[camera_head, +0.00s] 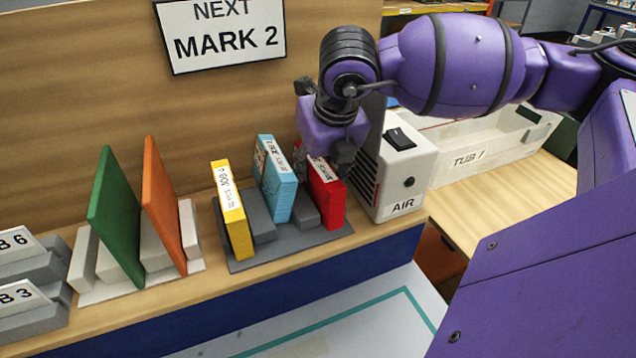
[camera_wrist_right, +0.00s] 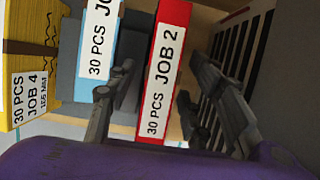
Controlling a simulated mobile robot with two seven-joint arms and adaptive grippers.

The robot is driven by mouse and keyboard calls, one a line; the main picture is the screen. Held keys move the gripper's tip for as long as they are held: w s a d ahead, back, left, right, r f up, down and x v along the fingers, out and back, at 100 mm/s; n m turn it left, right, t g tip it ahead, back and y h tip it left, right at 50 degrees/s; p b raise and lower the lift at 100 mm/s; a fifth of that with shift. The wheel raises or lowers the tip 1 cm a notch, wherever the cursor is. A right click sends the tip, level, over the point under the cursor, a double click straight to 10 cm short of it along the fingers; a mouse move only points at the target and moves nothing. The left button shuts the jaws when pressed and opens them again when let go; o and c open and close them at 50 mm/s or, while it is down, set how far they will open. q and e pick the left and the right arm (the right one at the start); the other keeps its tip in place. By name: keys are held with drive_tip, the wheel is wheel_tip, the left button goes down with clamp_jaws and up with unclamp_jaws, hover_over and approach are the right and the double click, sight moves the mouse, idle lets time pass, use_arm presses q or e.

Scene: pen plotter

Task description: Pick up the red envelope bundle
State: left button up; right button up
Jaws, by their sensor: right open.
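The red envelope bundle (camera_head: 328,203) stands upright at the right end of a grey rack (camera_head: 318,238), with a white label on its edge. In the right wrist view the red bundle (camera_wrist_right: 172,58) reads "30 PCS JOB 2". My right gripper (camera_head: 325,166) is over its top, hiding part of it. In the wrist view the open fingers of my right gripper (camera_wrist_right: 148,95) show to the left and right of the bundle. I cannot tell whether they touch it. My left gripper is not in view.
A blue bundle (camera_head: 276,180) and a yellow bundle (camera_head: 232,212) stand left of the red one in the same rack. A white AIR box (camera_head: 405,170) stands close on the right. Green (camera_head: 115,215) and orange (camera_head: 163,205) boards stand farther left.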

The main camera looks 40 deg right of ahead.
idle(0.3)
clamp_jaws()
idle(0.4)
